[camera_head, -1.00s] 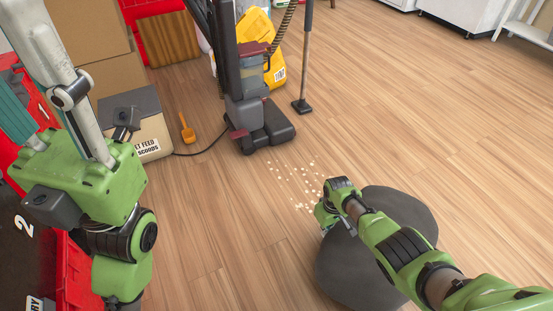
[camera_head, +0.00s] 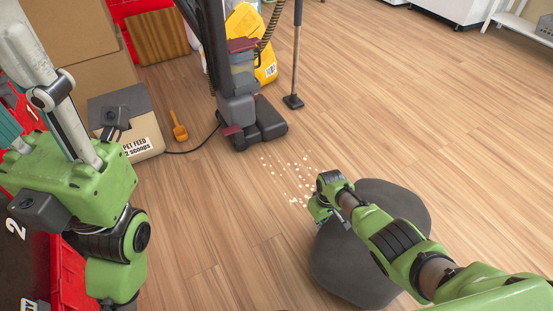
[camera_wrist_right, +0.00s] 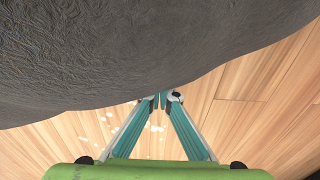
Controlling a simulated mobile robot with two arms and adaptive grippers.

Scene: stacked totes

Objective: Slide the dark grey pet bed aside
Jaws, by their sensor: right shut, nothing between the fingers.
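The dark grey pet bed (camera_head: 352,268) lies on the wood floor at the lower right of the head view. My right arm crosses over it and hides part of it. My right gripper (camera_head: 318,222) is at the bed's left edge, low near the floor. In the right wrist view the bed (camera_wrist_right: 130,50) fills the top, and the shut, empty fingertips (camera_wrist_right: 161,98) are at its rim; I cannot tell whether they touch it.
Pale scattered bits (camera_head: 290,178) lie on the floor just beyond my right gripper. A vacuum cleaner (camera_head: 250,115) stands behind them, its cord running left to a pet feed box (camera_head: 140,148). An orange scoop (camera_head: 179,127) lies nearby. The floor to the right is clear.

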